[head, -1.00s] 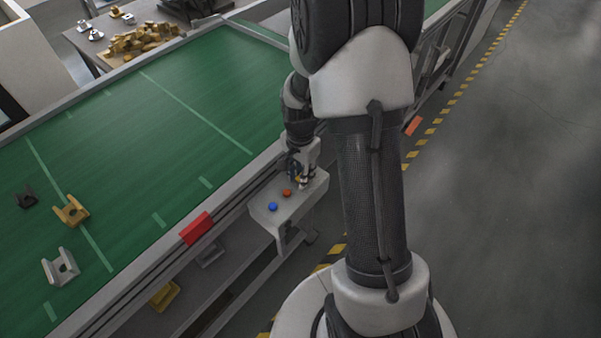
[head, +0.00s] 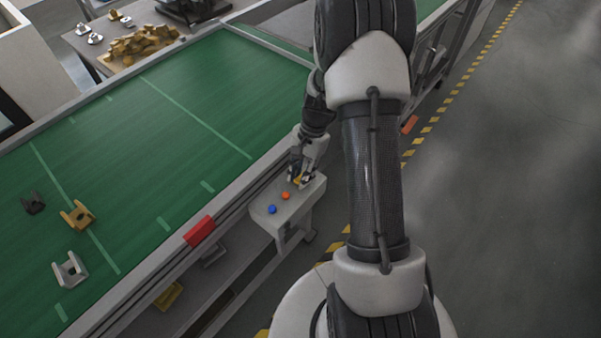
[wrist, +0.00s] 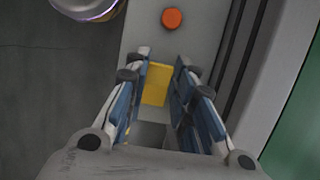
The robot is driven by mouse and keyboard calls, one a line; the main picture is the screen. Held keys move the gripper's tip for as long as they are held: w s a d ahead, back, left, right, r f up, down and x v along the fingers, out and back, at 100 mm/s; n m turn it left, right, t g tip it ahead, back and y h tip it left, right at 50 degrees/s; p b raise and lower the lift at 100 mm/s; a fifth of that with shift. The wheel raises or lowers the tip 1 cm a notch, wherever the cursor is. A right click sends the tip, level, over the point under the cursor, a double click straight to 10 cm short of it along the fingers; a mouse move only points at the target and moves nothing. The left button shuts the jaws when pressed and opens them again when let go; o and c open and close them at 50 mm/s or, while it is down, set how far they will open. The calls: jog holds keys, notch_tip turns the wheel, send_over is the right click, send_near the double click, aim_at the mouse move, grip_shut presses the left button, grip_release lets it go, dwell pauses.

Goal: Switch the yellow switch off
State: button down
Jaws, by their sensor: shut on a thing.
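The yellow switch (wrist: 156,85) shows between my gripper's fingers in the wrist view, on a grey control box (head: 262,218). In the head view a bit of yellow (head: 298,182) shows at the fingertips. My gripper (wrist: 158,88) is shut on the yellow switch, with a blue-padded finger on either side of it. In the head view my gripper (head: 301,181) is low over the far end of the box. The fingers hide the sides of the switch, and I cannot tell its on or off position.
An orange-red button (wrist: 172,19) and a blue button (head: 272,209) sit on the same box beside the switch. The green conveyor belt (head: 170,120) with several brackets runs to the left. A red block (head: 199,231) is on its edge. Grey floor is open on the right.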

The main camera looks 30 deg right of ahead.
jog(key=c, duration=1.4)
grip_release()
jog(key=shift+o, duration=0.2)
jog(key=v, duration=1.2)
